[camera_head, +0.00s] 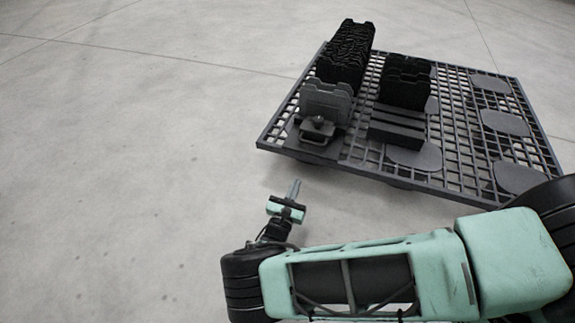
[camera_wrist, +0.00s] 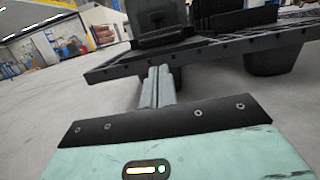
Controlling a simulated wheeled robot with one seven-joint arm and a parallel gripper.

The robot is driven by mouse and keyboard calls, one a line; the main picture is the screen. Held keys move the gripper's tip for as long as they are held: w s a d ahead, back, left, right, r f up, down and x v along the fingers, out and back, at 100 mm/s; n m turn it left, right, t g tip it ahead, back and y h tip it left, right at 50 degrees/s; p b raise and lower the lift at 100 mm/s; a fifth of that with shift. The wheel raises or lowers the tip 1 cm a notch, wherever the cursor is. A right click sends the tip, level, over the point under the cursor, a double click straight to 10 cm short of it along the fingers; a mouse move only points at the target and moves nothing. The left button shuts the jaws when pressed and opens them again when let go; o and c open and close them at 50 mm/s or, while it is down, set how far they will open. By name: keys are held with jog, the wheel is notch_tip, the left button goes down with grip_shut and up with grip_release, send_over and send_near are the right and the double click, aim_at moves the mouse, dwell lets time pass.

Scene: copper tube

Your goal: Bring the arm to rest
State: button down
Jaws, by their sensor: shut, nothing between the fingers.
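My gripper (camera_head: 294,188) is in front of the pallet's near edge in the head view, apart from it. Its fingers are together with nothing between them. In the wrist view my gripper (camera_wrist: 158,75) shows as closed fingers pointing forward, with the pallet's edge beyond them. My green arm reaches in from the right along the bottom of the head view and bends at a black joint near the bottom centre. No copper tube is visible in either view.
A dark grid pallet (camera_head: 456,124) bears a row of black ribbed parts (camera_head: 348,52), a grey block with a clamp (camera_head: 324,101), a second black stack (camera_head: 405,82) and flat slotted blocks (camera_head: 397,126). Bare concrete floor (camera_head: 130,160) lies open to the left.

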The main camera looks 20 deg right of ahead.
jog(key=s+a+r+m+g+y+p, duration=0.1)
jog(key=s+r+m+g+y+p, duration=0.35)
jog(key=s+r+m, duration=0.8)
jog(key=s+a+r+m+g+y+p, duration=0.1)
jog(key=s+a+r+g+y+p, duration=0.4)
jog(key=r, duration=1.5)
jog(key=s+d+r+m+g+y+p, duration=0.25)
jog(key=s+r+m+g, duration=0.45)
jog(key=s+r, duration=0.7)
notch_tip(320, 180, up, 40)
jog(key=w+p, duration=0.1)
jog(key=p, duration=3.6)
jog(key=shift+w+a+r+y+p, duration=0.2)
jog(key=shift+w+y+p, duration=0.1)
jog(key=shift+y, duration=0.1)
